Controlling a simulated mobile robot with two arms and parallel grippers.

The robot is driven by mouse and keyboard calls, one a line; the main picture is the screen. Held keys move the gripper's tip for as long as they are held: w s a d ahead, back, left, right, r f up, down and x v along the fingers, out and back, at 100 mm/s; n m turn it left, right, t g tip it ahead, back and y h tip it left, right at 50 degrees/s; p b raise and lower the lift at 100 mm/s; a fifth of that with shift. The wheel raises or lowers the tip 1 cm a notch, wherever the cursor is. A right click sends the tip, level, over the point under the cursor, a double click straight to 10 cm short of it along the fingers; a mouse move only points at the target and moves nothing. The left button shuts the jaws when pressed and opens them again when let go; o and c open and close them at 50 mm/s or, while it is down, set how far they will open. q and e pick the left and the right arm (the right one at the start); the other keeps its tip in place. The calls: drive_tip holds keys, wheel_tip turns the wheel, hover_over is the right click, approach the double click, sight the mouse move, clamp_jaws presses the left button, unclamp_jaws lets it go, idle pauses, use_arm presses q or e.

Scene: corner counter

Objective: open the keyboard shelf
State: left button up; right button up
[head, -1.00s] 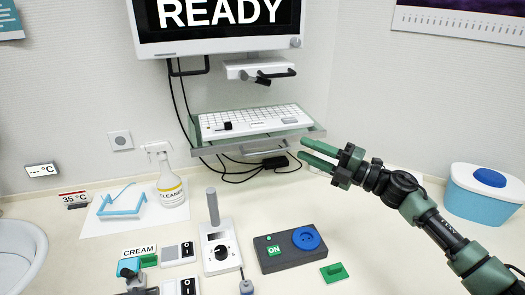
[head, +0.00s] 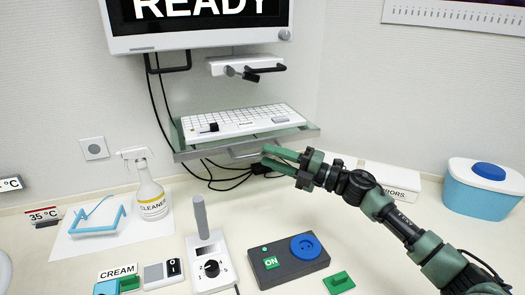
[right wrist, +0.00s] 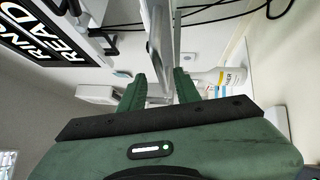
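The keyboard shelf (head: 183,155) is a grey tray with greenish edges on the wall under the monitor. It carries a white keyboard (head: 240,121). A grey bar handle (head: 246,153) hangs below its front edge. My right gripper (head: 266,157), with green fingers, is just at the right end of this handle, its fingers apart. In the right wrist view, the two fingers (right wrist: 160,84) stand on either side of a grey bar-like part of the shelf (right wrist: 159,45). Whether they touch it I cannot tell. My left gripper is not in view.
The monitor (head: 200,42) hangs above. Black cables (head: 225,183) run below the shelf.

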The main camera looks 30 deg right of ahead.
sight(262, 154)
drive_tip(key=shift+p+x, duration=0.35)
drive_tip(key=shift+x, duration=1.15)
drive_tip(key=shift+w, duration=0.1)
drive_tip(key=shift+c, duration=0.3)
drive_tip(key=shift+f, duration=0.1)
clamp_jaws()
